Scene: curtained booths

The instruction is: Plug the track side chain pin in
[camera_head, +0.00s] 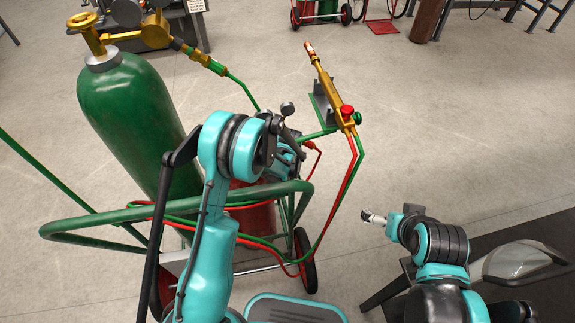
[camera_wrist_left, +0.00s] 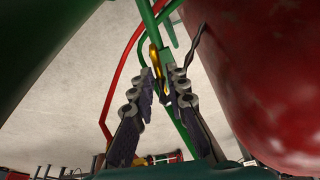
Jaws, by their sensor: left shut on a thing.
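My left gripper (camera_head: 287,148) is beside the green cylinder cart, at the front of the green and red cylinders. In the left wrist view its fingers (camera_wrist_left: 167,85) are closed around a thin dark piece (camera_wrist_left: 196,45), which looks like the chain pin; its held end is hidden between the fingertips. The chain and the pin's hole cannot be made out. My right gripper (camera_head: 372,217) is away to the right over open floor, too small to show its fingers clearly.
The green cylinder (camera_head: 128,118) has a brass valve and regulator. The red cylinder (camera_wrist_left: 272,75) is close to the left fingers. A brass torch (camera_head: 335,95) with red and green hoses stands beyond the gripper. The cart's green rail (camera_head: 80,232) curves around the front.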

